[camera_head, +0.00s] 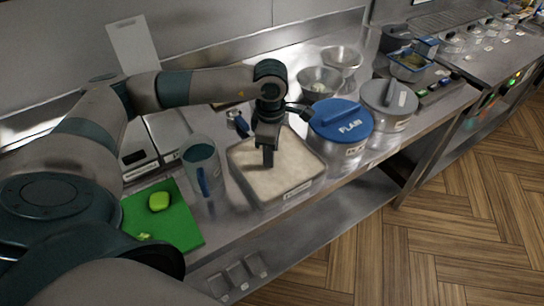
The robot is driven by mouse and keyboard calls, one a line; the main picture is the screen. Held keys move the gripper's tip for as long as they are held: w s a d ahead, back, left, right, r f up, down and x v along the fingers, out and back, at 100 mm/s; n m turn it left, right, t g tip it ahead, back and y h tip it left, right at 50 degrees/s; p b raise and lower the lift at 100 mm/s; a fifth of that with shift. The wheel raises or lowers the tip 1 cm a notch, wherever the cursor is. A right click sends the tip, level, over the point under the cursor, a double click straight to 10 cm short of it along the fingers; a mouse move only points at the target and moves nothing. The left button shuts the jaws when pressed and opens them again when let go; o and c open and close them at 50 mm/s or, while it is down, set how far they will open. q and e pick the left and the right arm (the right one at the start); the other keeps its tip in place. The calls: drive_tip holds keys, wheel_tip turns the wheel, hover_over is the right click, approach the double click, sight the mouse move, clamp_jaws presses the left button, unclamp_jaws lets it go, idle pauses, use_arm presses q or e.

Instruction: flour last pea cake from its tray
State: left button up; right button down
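My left gripper (268,158) points down over a square pan (293,194) of pale, flour-like powder, near its back middle. Its fingertips are at or just above the powder; I cannot tell whether they touch it. The fingers line up in this view, so their gap is hidden, and so is anything between them. I cannot make out a pea cake for certain. A bright green rounded piece (159,201) lies on a green board (178,233) at the left, with a small pale green bit (145,236) near it. My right gripper is out of view.
A grey-blue pitcher (202,166) stands between board and pan. A blue-lidded pot (341,122), a grey-lidded pot (390,98) and steel bowls (319,82) stand to the right and behind. The steel counter's front edge runs close before the pan.

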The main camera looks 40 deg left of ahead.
use_arm(q)
drive_tip(key=shift+d, duration=1.3)
drive_tip(key=shift+a, duration=0.15)
drive_tip(key=shift+a+b, duration=0.8)
drive_tip(key=shift+a, duration=0.35)
drive_tip(key=shift+d, duration=0.2)
drive_tip(key=shift+d, duration=0.4)
